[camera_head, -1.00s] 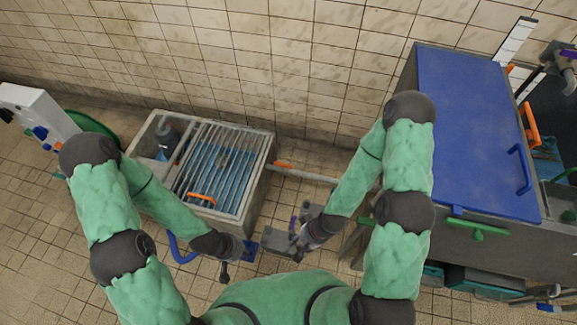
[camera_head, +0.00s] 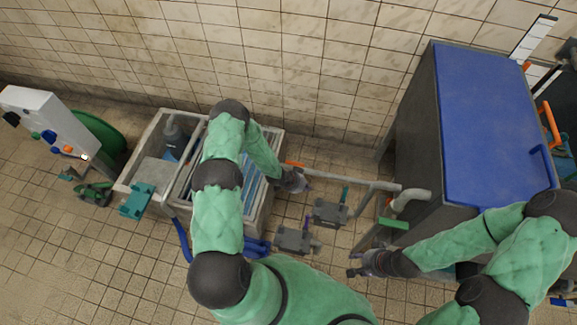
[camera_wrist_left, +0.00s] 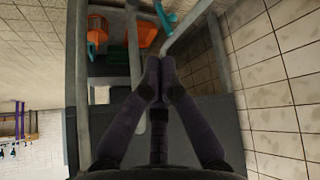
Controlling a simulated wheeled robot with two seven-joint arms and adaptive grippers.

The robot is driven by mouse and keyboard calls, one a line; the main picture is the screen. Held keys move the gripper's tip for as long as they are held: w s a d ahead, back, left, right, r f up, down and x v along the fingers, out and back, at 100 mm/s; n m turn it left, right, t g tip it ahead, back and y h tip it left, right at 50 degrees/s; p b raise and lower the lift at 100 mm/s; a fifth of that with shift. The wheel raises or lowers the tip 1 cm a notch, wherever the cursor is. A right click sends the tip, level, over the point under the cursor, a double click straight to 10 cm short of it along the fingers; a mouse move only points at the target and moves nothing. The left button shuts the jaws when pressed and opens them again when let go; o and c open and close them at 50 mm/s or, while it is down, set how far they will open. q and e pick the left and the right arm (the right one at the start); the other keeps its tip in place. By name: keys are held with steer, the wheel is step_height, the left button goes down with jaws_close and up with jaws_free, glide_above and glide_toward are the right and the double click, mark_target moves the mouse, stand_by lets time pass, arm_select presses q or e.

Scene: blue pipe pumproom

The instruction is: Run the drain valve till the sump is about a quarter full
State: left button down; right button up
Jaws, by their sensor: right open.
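The sump looks to be the grey concrete basin (camera_head: 262,208) under a barred grate; blue shows between the bars, and my left arm covers much of it. A grey pipe (camera_head: 340,178) joins it to the blue-topped tank (camera_head: 490,120). I cannot tell which is the drain valve. My left gripper (camera_head: 303,184) is just below the orange lever; its fingertips meet, empty, in the wrist view (camera_wrist_left: 159,70). My right gripper (camera_head: 353,265) is open below the green handle.
Two grey pump-like units (camera_head: 294,240) stand on the floor between my grippers. A white control panel (camera_head: 45,120) and a green reel (camera_head: 98,135) are at left. A teal fitting (camera_head: 137,200) is at the basin's left corner. Tiled floor at lower left is clear.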

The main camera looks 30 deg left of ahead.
mark_target(295, 164)
arm_select(q)
steer(key=w+a+f+m+t+y, duration=0.15)
steer(key=a+f+m, duration=0.3)
steer(key=a, duration=0.45)
steer(key=w+a+f+m, duration=0.3)
steer(key=a+f+m, duration=0.15)
steer(key=a, duration=0.55)
steer(key=shift+n, duration=0.3)
steer(key=w+f+b, duration=0.3)
steer(key=w+d+f+b, duration=0.1)
steer(key=w+f+b, duration=0.1)
steer(key=w+b, duration=0.1)
steer(key=w+f+b, duration=0.2)
steer(key=w+f, duration=0.1)
steer(key=shift+w+d+f+b, duration=0.25)
steer(key=shift+d+f+b, duration=0.1)
steer(key=shift+b, duration=0.05)
steer(key=shift+a, duration=0.1)
